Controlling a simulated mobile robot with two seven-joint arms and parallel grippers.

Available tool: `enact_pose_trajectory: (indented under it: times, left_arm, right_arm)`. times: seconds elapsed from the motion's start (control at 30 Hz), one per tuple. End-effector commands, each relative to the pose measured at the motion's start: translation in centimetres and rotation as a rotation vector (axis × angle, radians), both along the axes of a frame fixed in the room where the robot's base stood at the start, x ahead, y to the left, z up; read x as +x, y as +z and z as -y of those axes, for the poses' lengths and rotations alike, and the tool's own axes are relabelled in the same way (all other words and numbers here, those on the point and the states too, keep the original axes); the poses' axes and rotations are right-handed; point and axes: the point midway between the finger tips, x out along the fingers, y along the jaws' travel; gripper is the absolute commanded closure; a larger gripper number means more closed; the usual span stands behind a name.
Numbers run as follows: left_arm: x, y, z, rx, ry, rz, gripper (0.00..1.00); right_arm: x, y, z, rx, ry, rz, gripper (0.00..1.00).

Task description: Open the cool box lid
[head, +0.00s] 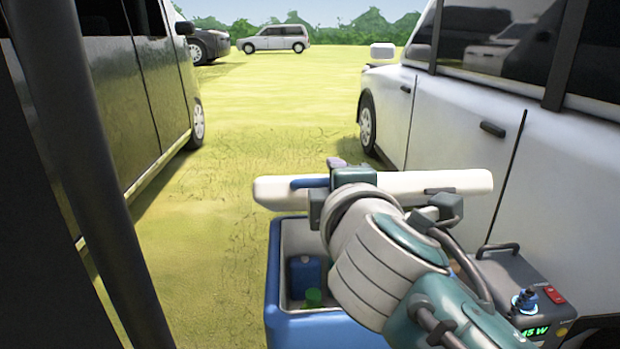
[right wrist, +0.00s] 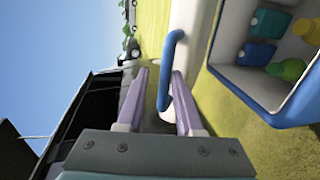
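The cool box (head: 288,325) is a blue box with a pale inside, on the grass at the lower middle of the head view. Its white lid (head: 285,191) is raised off the opening, so the inside shows. A blue handle (head: 308,183) is on the lid; it also shows in the right wrist view (right wrist: 172,65). My right gripper (right wrist: 158,98) is at the handle, its two purple fingers apart with part of the handle between them. My arm hides part of the lid and box. My left gripper is not in view.
Inside the box are a blue container (head: 304,275) and a green bottle (head: 313,297); the wrist view adds a yellow one (right wrist: 306,30). A power unit (head: 520,290) stands at right. A white car (head: 450,130) is close right, a dark van (head: 125,90) left, with free grass between.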

Motion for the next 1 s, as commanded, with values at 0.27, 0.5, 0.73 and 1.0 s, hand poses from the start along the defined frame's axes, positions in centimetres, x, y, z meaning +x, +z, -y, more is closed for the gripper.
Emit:
enact_pose_trajectory:
  times: [0.27, 0.5, 0.73, 1.0]
  left_arm:
    - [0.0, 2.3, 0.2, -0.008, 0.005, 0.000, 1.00]
    - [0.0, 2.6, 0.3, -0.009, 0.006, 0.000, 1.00]
    - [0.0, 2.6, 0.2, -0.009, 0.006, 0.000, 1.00]
    - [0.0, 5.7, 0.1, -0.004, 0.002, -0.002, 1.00]
  right_arm:
    - [-5.3, 1.4, -0.1, 0.003, 0.003, 0.001, 0.70]
    - [-7.7, 1.7, 0.0, -0.001, 0.002, 0.003, 0.70]
    - [-7.9, 1.7, 0.0, -0.001, 0.002, 0.003, 0.70]
    - [-9.5, 3.2, 3.4, 0.146, -0.126, -0.081, 0.70]
